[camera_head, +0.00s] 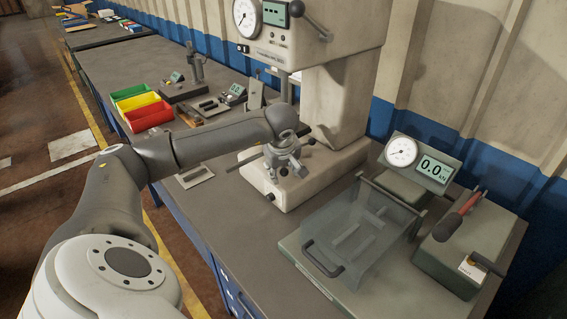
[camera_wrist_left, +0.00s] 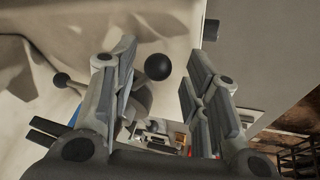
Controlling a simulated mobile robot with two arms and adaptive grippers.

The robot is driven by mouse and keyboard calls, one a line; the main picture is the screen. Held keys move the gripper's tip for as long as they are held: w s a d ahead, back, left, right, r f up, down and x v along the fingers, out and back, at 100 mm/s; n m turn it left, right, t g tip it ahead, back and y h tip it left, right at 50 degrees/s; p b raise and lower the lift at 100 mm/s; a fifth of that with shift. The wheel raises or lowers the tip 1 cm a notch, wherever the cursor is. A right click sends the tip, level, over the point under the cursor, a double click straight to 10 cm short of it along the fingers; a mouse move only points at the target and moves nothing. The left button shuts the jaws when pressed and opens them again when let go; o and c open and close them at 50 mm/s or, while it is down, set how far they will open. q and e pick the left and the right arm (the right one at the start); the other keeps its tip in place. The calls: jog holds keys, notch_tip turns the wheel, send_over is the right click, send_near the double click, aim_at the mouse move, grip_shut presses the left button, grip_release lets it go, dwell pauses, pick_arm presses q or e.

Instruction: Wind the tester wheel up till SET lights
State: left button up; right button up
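The tester (camera_head: 340,100) is a tall cream machine with a dial and a small green display on its head. Contact with the wheel cannot be told. Small round spots sit under the display; no lit SET can be read. The right gripper is not in view.
A press with a clear guard (camera_head: 350,235) and a gauge reading 0.0 (camera_head: 432,168) stands at right, beside a green-grey box (camera_head: 465,245). Green, yellow and red bins (camera_head: 148,115) and small instruments stand left.

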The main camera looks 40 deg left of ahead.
pick_arm(q)
jog(key=v, duration=1.2)
